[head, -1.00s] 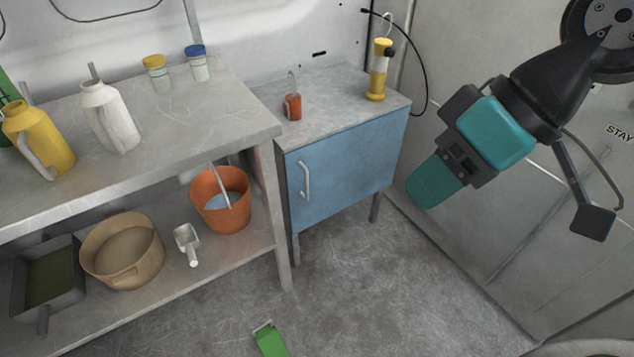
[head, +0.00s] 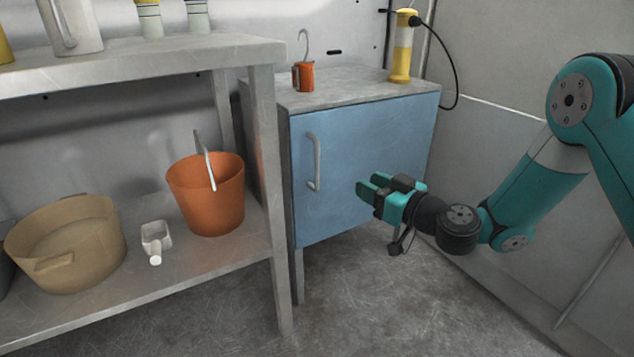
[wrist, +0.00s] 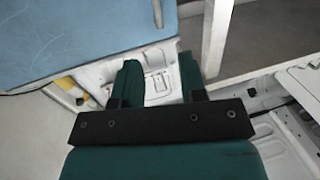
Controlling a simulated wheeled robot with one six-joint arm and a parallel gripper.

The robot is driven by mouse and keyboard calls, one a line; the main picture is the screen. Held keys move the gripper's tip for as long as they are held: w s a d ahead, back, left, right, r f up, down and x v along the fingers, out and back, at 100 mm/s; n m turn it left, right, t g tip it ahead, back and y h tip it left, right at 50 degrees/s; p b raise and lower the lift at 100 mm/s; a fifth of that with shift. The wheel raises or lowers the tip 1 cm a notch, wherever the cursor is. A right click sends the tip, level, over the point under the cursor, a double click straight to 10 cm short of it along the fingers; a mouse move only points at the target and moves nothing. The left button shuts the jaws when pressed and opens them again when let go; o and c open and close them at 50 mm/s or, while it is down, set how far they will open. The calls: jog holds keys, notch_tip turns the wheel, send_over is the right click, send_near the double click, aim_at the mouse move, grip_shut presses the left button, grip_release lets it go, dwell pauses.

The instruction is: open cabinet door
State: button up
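The cabinet (head: 345,88) has a closed blue door (head: 350,140) with a light vertical bar handle (head: 315,162) near its left edge. My gripper (head: 369,186) is in front of the door, to the right of the handle, pointing left. In the wrist view, my gripper (wrist: 158,75) shows two green fingers apart with nothing between them. The blue door (wrist: 70,35) fills the upper left there. A small pale piece at the door's edge, probably the handle (wrist: 158,13), lies beyond the fingers, apart from them.
A metal workbench (head: 272,130) stands left of the cabinet, its leg close to the handle side. Its lower shelf holds an orange bucket (head: 207,205), a scoop (head: 156,240) and a tan tub (head: 68,245). A yellow lamp (head: 402,50) and an orange can (head: 303,75) stand on the cabinet.

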aim_at(317, 159)
jog(key=x, duration=1.7)
jog(key=shift+w+f, duration=0.35)
grip_shut()
